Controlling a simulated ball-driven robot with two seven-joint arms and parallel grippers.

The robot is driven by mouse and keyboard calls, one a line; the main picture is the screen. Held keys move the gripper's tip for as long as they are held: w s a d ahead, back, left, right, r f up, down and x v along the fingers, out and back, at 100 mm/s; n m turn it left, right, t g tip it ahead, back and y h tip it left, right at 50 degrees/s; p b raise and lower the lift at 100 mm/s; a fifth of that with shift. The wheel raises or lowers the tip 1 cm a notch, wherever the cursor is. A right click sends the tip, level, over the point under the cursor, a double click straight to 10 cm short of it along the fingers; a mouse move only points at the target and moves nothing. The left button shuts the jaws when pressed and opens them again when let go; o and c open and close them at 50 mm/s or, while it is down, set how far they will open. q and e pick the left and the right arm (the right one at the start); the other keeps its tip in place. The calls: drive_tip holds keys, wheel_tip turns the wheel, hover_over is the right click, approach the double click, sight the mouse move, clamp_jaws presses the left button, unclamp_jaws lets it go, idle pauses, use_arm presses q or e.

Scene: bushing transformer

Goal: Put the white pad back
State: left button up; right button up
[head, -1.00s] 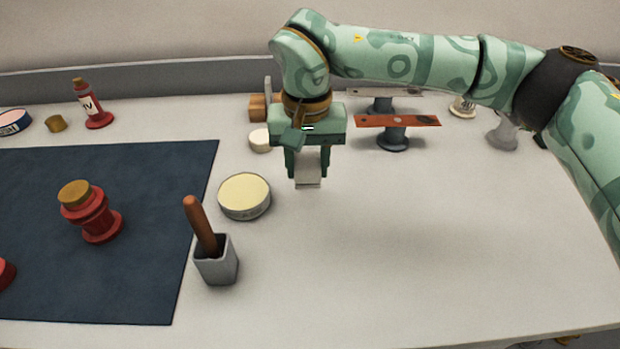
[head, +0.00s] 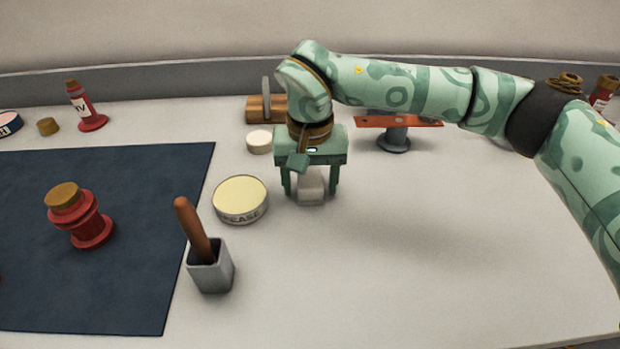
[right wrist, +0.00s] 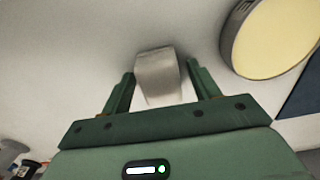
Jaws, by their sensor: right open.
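The white pad (head: 311,188) is a small whitish block on the table to the right of the round tin. My right gripper (head: 311,193) points down over it, open, with one finger on each side. In the right wrist view the pad (right wrist: 158,75) lies between the spread fingertips (right wrist: 162,78), with a gap visible at each side. It appears to rest on the table. My left gripper is not in view.
The tin (head: 240,199) with a yellowish top is close left. A grey cup (head: 211,268) holds a brown handle. A white disc (head: 259,142) and an orange bar on a stand (head: 394,141) are behind. The dark mat (head: 100,270) holds a red bushing (head: 85,220). Front right is clear.

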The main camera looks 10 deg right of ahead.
sight(310, 178)
use_arm(q)
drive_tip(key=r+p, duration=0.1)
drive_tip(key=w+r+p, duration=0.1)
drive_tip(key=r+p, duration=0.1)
drive_tip(key=p, duration=0.1)
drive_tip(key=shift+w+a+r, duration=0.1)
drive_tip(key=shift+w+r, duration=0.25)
use_arm(e)
wheel_tip(310, 178, up, 12)
drive_tip(key=shift+r, duration=0.2)
